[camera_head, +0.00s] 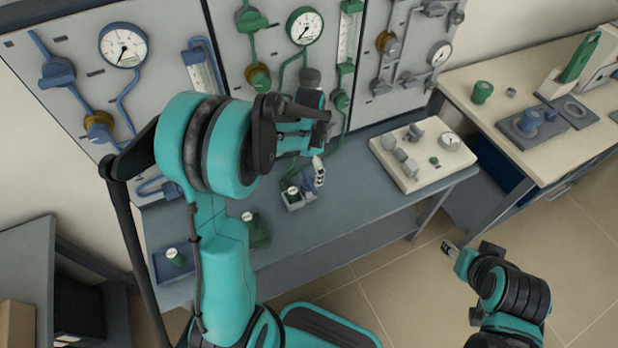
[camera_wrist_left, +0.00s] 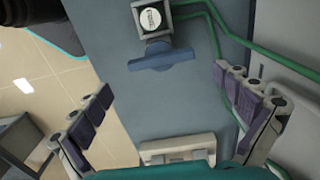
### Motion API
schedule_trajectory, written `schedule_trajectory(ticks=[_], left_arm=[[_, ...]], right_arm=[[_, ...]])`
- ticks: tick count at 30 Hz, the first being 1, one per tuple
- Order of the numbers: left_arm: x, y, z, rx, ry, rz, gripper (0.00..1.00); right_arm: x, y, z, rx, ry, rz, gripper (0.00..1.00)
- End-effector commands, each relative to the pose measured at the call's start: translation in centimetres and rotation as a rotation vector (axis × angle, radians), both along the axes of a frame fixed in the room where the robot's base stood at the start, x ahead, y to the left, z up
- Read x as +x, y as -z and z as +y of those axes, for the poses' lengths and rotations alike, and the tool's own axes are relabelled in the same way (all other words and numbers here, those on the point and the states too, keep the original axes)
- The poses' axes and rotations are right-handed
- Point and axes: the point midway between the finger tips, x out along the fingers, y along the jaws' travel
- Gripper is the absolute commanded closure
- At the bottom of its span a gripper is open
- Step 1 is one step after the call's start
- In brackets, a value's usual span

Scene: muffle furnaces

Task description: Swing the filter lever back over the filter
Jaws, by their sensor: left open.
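The filter (camera_wrist_left: 150,17) shows in the left wrist view as a round white labelled cap in a grey square holder. In the head view the filter (camera_head: 293,191) stands on the blue-grey bench below the middle panel. The blue-grey lever (camera_wrist_left: 162,56) lies beside the filter, crosswise, not over its cap. In the head view the lever (camera_head: 311,192) is partly hidden by my gripper. My left gripper (camera_wrist_left: 163,84) is open, its fingers spread wide on both sides of the lever, apart from it. My right gripper (camera_head: 450,249) is away at the right, over the floor; its opening is unclear.
Wall panels with gauges (camera_head: 305,26) and green pipes (camera_head: 341,95) rise close behind the filter. A cream block with knobs (camera_head: 423,154) stands to its right. The bench front (camera_head: 345,222) is clear.

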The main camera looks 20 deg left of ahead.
Motion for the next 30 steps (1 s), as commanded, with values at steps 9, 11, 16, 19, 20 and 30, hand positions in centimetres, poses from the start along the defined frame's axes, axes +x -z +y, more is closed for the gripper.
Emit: schedule_trajectory(ticks=[9, 11, 16, 19, 20, 30], left_arm=[[0.0, 5.0, 0.0, 0.0, -0.002, -0.001, 0.0], [0.0, 5.4, 0.0, 0.0, -0.002, -0.001, 0.0], [0.0, 5.6, 0.0, 0.0, -0.002, -0.001, 0.0], [0.0, 5.6, 0.0, 0.0, -0.002, -0.001, 0.0], [0.0, 5.6, 0.0, 0.0, -0.002, -0.001, 0.0], [0.0, 5.6, 0.0, 0.0, -0.002, -0.001, 0.39]], right_arm=[[0.0, 2.1, 0.0, 0.0, 0.0, 0.0, 0.51], [0.0, 2.2, 0.0, 0.0, 0.0, 0.0, 0.51], [0.0, 2.2, 0.0, 0.0, 0.0, 0.0, 0.51], [0.0, 2.2, 0.0, 0.0, 0.0, 0.0, 0.51], [0.0, 2.2, 0.0, 0.0, 0.0, 0.0, 0.51], [0.0, 2.2, 0.0, 0.0, 0.0, 0.0, 0.51]])
